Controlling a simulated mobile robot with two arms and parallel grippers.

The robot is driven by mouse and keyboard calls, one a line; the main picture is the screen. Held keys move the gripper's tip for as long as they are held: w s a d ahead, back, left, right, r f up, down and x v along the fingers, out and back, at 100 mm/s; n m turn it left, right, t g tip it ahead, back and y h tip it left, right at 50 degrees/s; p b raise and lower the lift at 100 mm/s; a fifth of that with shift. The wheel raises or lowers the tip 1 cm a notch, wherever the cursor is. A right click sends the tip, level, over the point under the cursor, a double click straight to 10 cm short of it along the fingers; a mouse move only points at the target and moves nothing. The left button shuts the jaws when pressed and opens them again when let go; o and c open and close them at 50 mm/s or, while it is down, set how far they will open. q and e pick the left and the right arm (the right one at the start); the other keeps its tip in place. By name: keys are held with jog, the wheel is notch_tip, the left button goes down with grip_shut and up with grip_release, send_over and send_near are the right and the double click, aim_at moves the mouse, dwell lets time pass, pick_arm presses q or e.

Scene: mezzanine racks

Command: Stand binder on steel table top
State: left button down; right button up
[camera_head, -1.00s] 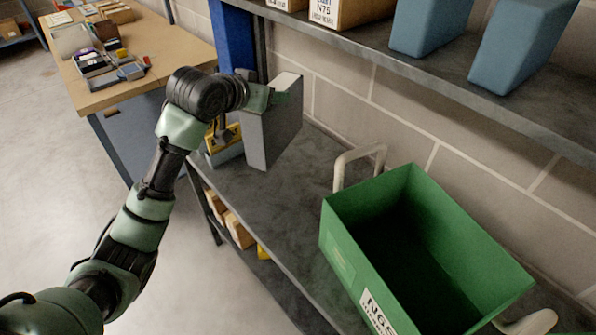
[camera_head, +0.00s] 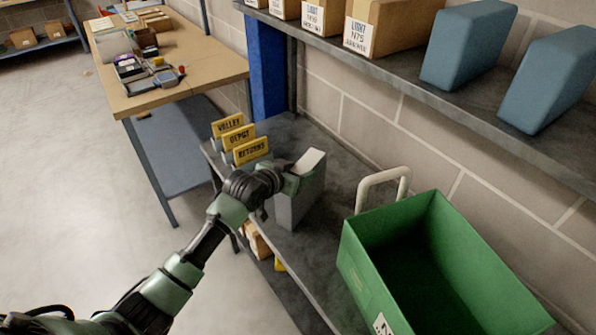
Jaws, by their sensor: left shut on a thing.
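The grey binder (camera_head: 309,190) with a pale top edge stands about upright on the dark steel table top (camera_head: 344,186), left of the green crate. My left gripper (camera_head: 291,182) is at the binder's upper left side and shut on it; its fingertips are partly hidden by my wrist. I cannot tell whether the binder's foot touches the surface. My right gripper is not in view.
Yellow signs (camera_head: 249,151) stand behind the binder. A green crate (camera_head: 372,281) with pale handles is to the right. A shelf above holds blue bins (camera_head: 468,45) and cardboard boxes (camera_head: 385,28). A wooden workbench (camera_head: 190,77) stands at the left.

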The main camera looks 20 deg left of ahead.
pick_arm(q)
jog(key=shift+f, duration=0.1)
jog(key=shift+f, duration=0.15)
jog(key=c, duration=0.6)
grip_release()
jog(key=shift+f, duration=0.1)
jog(key=shift+r, duration=0.25)
jog(key=b+v, duration=0.1)
jog(key=v, duration=1.1)
jog(key=shift+f, duration=0.1)
